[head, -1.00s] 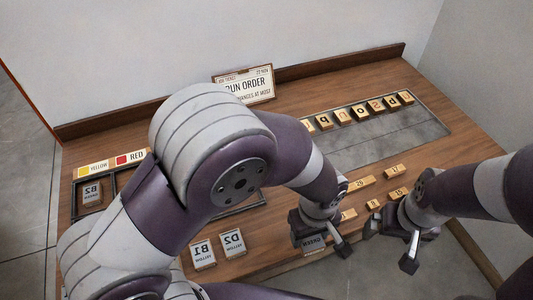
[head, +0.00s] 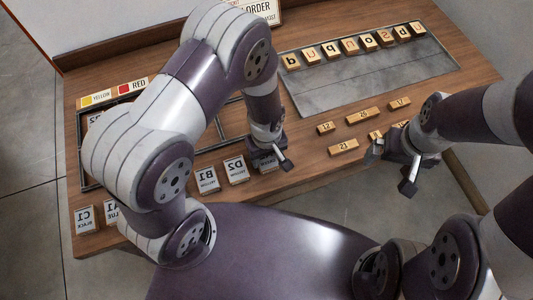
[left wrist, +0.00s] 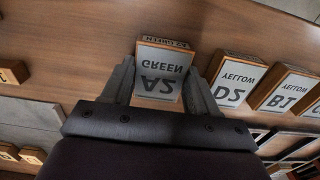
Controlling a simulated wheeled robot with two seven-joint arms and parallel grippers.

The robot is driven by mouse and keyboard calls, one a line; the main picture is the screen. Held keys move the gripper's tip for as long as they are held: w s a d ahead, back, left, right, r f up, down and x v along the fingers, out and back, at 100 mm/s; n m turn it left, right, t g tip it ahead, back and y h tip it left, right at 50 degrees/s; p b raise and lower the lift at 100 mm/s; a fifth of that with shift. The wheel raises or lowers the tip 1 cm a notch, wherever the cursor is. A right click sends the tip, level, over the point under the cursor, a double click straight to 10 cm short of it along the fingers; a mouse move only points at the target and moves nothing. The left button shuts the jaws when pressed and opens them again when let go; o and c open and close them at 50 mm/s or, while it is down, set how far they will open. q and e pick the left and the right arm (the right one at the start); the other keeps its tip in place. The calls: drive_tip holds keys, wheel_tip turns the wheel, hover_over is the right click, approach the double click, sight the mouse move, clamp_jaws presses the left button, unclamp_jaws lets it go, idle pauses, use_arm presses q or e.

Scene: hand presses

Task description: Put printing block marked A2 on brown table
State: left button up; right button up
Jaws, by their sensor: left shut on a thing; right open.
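In the head view the block (head: 267,164) is mostly hidden by the gripper, at the front of the brown table (head: 300,187). I cannot tell whether it touches the table. My right gripper (head: 393,170) is open near the table's front right edge, by the small numbered pieces.
Blocks D2 (head: 236,169) and B1 (head: 207,179) stand left of the left gripper. C1 (head: 86,219) is at the front left corner. A grey plate (head: 370,80) with letter pieces lies at the right. Small numbered pieces (head: 343,146) lie before it. A dark divided tray (head: 232,118) is partly hidden.

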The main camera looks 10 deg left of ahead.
use_arm(q)
drive_tip(key=shift+s, duration=0.1)
drive_tip(key=o, duration=1.1)
drive_tip(key=shift+f, duration=0.1)
wheel_tip(320, 180, up, 13)
drive_tip(key=s+a+r+m+t, duration=0.1)
drive_tip(key=s+a+r+m, duration=0.2)
drive_tip(key=a+r+m, duration=0.2)
drive_tip(key=a+m, duration=0.2)
drive_tip(key=a, duration=0.1)
drive_tip(key=shift+a+r, duration=0.3)
drive_tip(key=shift+a, duration=0.05)
